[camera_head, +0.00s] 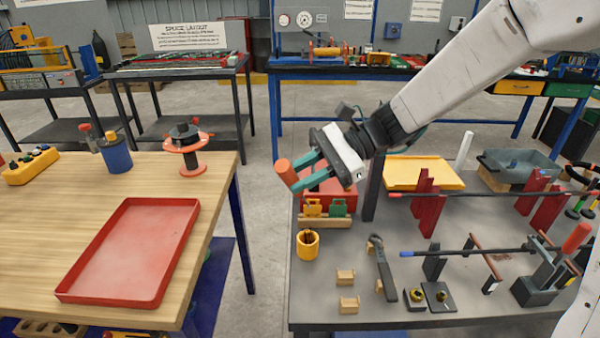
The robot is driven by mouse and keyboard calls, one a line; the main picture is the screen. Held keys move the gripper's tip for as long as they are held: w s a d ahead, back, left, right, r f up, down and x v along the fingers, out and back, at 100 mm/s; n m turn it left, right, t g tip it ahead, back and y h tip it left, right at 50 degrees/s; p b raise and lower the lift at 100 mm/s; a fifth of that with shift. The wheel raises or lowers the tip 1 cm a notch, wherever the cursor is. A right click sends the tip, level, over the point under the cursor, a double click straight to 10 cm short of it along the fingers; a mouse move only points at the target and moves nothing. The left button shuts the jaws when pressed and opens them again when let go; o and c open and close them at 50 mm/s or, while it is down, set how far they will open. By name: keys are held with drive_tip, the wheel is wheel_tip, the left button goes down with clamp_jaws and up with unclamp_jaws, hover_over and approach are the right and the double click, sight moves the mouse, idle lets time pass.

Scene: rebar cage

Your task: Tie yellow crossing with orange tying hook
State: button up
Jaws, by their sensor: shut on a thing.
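My gripper (298,173), with teal fingers, is shut on an orange cylindrical handle (284,172), likely the tying hook's; no hook tip is clear to see. It is high over the left end of the grey table. A dark bar with a blue end (440,253) lies across stands at the right of that table, with rust-brown bars (486,258) crossing it. I cannot make out a yellow mark on any crossing. Another orange handle (577,237) stands tilted at the dark block on the far right.
A yellow cup (307,244), small wooden blocks (348,304) and a dark tool (383,270) stand on the grey table. A yellow tray (423,173) and red stands (430,205) are behind. A wooden table with a red tray (130,250) is left, across a floor gap.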

wheel_tip(320, 180, down, 7)
drive_tip(key=shift+r, duration=0.15)
idle(0.5)
drive_tip(key=shift+s, duration=0.1)
idle(0.7)
drive_tip(key=shift+r, duration=3.55)
